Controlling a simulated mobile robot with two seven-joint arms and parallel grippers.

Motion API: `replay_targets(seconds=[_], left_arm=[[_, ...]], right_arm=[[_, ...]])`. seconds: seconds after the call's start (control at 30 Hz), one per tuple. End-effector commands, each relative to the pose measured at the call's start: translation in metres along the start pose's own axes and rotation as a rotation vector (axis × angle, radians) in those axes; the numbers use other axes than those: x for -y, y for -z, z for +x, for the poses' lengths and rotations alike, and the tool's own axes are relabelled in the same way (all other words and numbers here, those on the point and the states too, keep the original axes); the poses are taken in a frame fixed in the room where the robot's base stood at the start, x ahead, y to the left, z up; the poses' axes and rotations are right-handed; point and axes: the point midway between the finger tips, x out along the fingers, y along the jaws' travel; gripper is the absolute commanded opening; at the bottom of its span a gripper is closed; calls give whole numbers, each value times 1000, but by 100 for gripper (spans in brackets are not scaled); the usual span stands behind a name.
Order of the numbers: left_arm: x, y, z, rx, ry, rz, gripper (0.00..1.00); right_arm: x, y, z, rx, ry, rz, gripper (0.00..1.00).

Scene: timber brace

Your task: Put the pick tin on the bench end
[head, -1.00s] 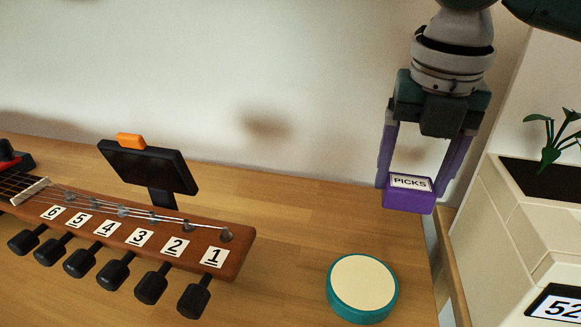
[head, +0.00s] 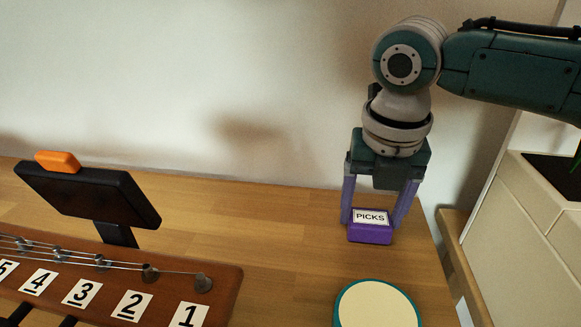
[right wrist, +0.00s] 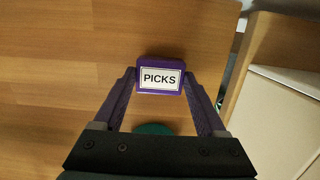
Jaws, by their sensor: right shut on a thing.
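The pick tin (head: 370,233) is a small purple box with a white label reading PICKS. My right gripper (head: 372,220) is shut on it, one finger on each side. In the head view the tin is at the far right end of the wooden bench (head: 290,225), upright and at or just above the surface; I cannot tell whether it touches. In the right wrist view the tin (right wrist: 160,76) sits between the fingertips (right wrist: 160,80), with bench wood around it. My left gripper is not in view.
A round teal tin with a cream top (head: 376,306) stands in front of the pick tin. A guitar headstock (head: 225,290) with numbered labels and a dark tuner (head: 90,195) with an orange top are at left. A pale cabinet (head: 530,230) stands beyond the bench's right edge.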

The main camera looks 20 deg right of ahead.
Motion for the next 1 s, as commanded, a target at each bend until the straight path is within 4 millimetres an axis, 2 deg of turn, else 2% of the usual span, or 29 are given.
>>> replay_targets(seconds=[0.33,0.37,0.57,0.6,0.87,1.0], left_arm=[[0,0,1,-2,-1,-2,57],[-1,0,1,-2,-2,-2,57],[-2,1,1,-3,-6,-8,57],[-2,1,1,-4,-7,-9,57],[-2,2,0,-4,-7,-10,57],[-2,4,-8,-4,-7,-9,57]], right_arm=[[0,0,4,0,0,0,19],[0,0,4,0,0,0,75],[0,0,4,0,-1,-1,97],[0,0,4,0,-1,-1,100],[0,0,1,1,-1,-1,100],[-1,-1,-17,2,-3,-1,100]])
